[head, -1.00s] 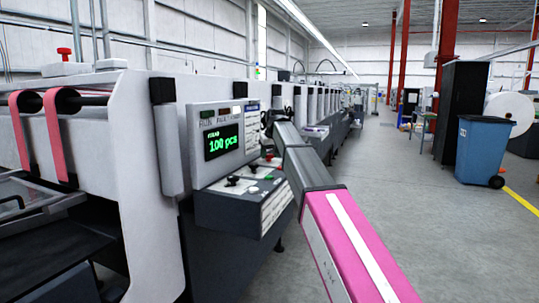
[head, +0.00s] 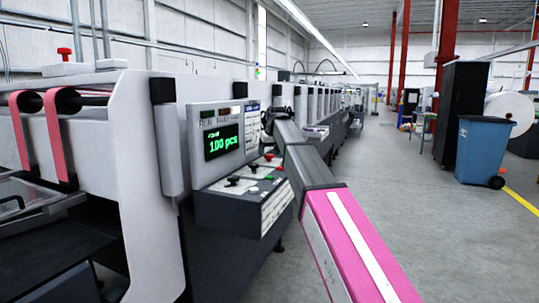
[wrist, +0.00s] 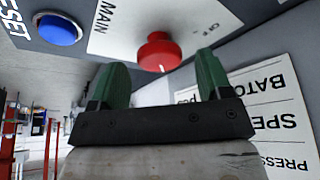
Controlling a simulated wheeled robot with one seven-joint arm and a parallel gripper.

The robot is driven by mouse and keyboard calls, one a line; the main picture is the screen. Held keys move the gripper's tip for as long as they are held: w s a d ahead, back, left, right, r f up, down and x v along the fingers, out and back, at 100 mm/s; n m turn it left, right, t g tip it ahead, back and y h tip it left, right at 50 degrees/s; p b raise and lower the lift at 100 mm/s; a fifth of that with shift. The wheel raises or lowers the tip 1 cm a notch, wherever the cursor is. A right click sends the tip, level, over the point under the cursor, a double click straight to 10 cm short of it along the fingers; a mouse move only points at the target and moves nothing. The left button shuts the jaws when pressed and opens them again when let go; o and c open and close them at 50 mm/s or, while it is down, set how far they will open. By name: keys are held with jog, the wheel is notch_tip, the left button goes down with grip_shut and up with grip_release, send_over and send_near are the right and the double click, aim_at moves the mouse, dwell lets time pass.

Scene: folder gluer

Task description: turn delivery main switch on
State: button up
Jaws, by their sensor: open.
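The main switch (wrist: 159,53) is a red round knob on the panel, beside a white label reading MAIN and OFF in the wrist view. My gripper (wrist: 160,62) has two green fingers, open, one on each side of the knob. The knob shows between and just beyond the fingertips; I cannot tell whether they touch it. In the head view my gripper is small and dark at the end of my arm, close to the control box (head: 233,212), and its fingers are not clear.
A blue RESET button (wrist: 58,29) is left of the MAIN label. A display (head: 222,141) reading 100 pcs stands above the control box, which has several small knobs. A blue bin (head: 483,150) stands at the right. The floor aisle is clear.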

jog(key=v, duration=0.9)
jog(key=shift+r, duration=0.3)
jog(key=shift+s+d, duration=0.1)
jog(key=shift+s, duration=0.05)
